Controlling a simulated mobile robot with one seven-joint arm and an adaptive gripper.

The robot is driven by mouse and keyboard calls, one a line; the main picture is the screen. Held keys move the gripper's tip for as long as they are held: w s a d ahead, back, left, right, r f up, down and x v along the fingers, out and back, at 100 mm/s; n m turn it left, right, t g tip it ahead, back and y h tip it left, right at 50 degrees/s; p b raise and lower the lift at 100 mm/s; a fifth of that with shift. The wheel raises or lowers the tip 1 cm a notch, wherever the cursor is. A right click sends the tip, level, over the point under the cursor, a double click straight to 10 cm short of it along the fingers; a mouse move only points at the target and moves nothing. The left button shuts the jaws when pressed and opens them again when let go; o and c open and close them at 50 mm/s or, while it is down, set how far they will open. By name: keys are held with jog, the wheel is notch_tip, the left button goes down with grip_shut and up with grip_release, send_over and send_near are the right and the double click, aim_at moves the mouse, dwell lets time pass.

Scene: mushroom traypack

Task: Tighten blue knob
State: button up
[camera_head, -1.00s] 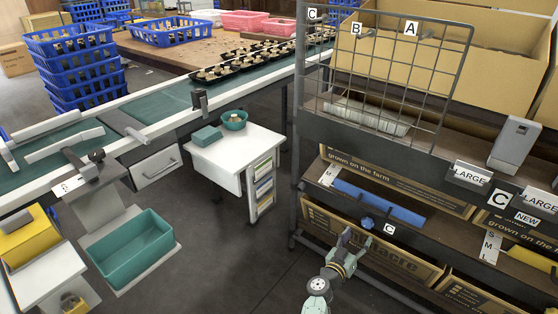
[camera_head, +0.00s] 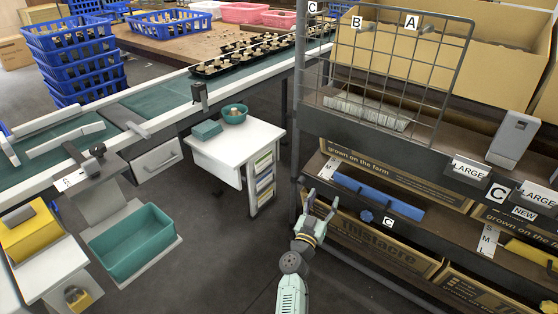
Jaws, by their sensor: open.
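The blue knob (camera_head: 366,216) is a small dark blue lobed knob on the front edge of the rack's lower shelf, just left of a white "C" label (camera_head: 388,222). My gripper (camera_head: 322,201) is to the left of the knob, fingers pointing up and apart with nothing between them. It is clear of the knob, in front of the rack's left end. The whole knob face shows.
The shelf rack (camera_head: 310,118) fills the right side, with a wire grid (camera_head: 400,75) above. A white cabinet (camera_head: 235,155) stands left of the rack. Grey floor between is free.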

jog(key=w+a+r+n+t+y, duration=0.1)
jog(key=a+r+t+y, duration=0.3)
jog(key=a+r, duration=1)
jog(key=shift+w+a+r+n+y, duration=0.15)
jog(key=shift+a+r+n+y, duration=0.1)
jog(key=shift+r+n+y, duration=0.3)
jog(key=shift+r, duration=0.15)
